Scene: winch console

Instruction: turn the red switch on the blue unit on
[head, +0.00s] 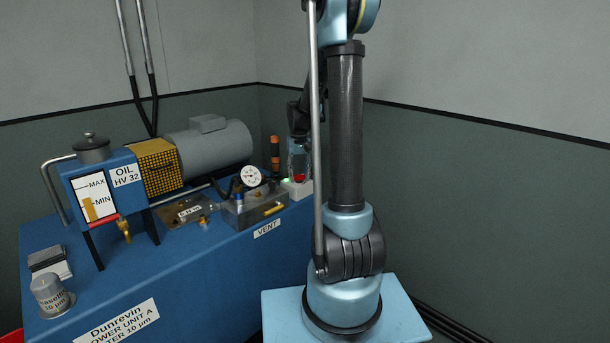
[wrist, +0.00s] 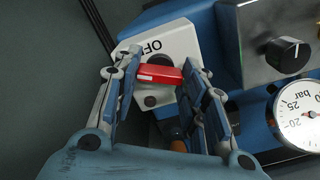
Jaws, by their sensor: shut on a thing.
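The red switch (wrist: 153,74) is a bar-shaped handle on a white switch box (wrist: 178,38) at the end of the blue unit (head: 210,262). In the wrist view the handle lies crosswise, with a pale mark on it and the upside-down lettering "OFF" just above. My gripper (wrist: 162,70) has one finger at each end of the handle and is shut on it. In the head view my gripper (head: 299,170) is down at the white box, with a bit of red showing between the fingers. The far side of the handle is hidden.
A pressure gauge (head: 250,176) and a black knob (wrist: 288,55) are close beside the box. A small green light (head: 285,181) glows there. An orange-and-black post (head: 275,155) stands behind. A grey motor (head: 208,145) and an oil tank (head: 95,185) fill the unit's left part.

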